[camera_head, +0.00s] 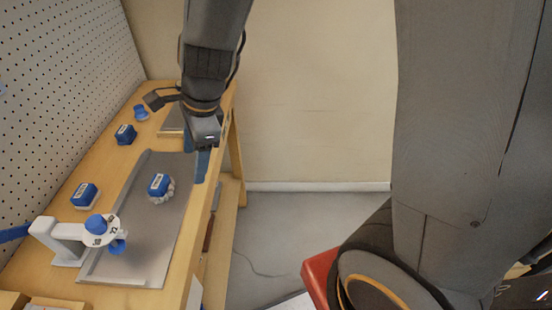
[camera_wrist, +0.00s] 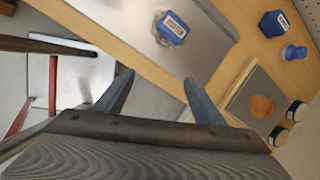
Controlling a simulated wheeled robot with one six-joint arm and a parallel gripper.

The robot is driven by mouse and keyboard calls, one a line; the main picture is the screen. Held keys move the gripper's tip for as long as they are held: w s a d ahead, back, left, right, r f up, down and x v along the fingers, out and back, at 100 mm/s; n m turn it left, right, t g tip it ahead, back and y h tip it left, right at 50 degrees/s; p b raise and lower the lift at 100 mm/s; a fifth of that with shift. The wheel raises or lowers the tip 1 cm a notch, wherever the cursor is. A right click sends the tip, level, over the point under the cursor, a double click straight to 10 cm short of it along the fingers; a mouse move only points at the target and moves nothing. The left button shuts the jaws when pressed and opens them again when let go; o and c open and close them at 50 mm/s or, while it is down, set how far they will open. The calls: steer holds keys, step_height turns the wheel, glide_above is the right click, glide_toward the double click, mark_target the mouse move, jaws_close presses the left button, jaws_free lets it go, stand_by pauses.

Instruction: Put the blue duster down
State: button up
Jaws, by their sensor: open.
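A blue block with a white label and a pale fluffy underside, which looks like the blue duster (camera_head: 160,186), rests on the grey metal tray (camera_head: 150,235) on the bench. It also shows near the top of the wrist view (camera_wrist: 172,30). My gripper (camera_head: 203,165) hangs at the right edge of the bench, beyond the duster and apart from it. In the wrist view my gripper's two blue-grey fingers (camera_wrist: 158,80) are spread with nothing between them.
Other blue labelled blocks stand at the bench's left (camera_head: 85,195) and farther back (camera_head: 125,134), near a small blue knob (camera_head: 141,112). A white stand with blue knobs (camera_head: 65,240) overlaps the tray's near left. A brown item (camera_wrist: 262,105) lies on a far plate. Open floor (camera_head: 290,220) lies right.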

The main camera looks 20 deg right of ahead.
steer(key=s+d+n+h, duration=0.1)
steer(key=s+d+n, duration=0.2)
steer(key=d+n, duration=0.5)
steer(key=s+d+f+n+h, duration=0.1)
steer(key=s+d+n, duration=0.3)
steer(key=d+n, duration=0.5)
steer(key=shift+s+d+g+h, duration=0.15)
steer(key=shift+d+g+h, duration=0.3)
steer(key=shift+d, duration=0.3)
steer(key=shift+o, duration=0.5)
steer(key=r+m+y+p, duration=0.1)
steer(key=m+y+p, duration=0.4)
steer(key=m, duration=1.8)
glide_above(158, 182)
steer(key=s+d+p, duration=0.1)
steer(key=d, duration=0.1)
steer(key=h, duration=0.1)
steer(key=shift+t, duration=0.45)
steer(key=b+x, duration=0.2)
steer(key=x, duration=0.5)
steer(key=shift+d+f, duration=0.1)
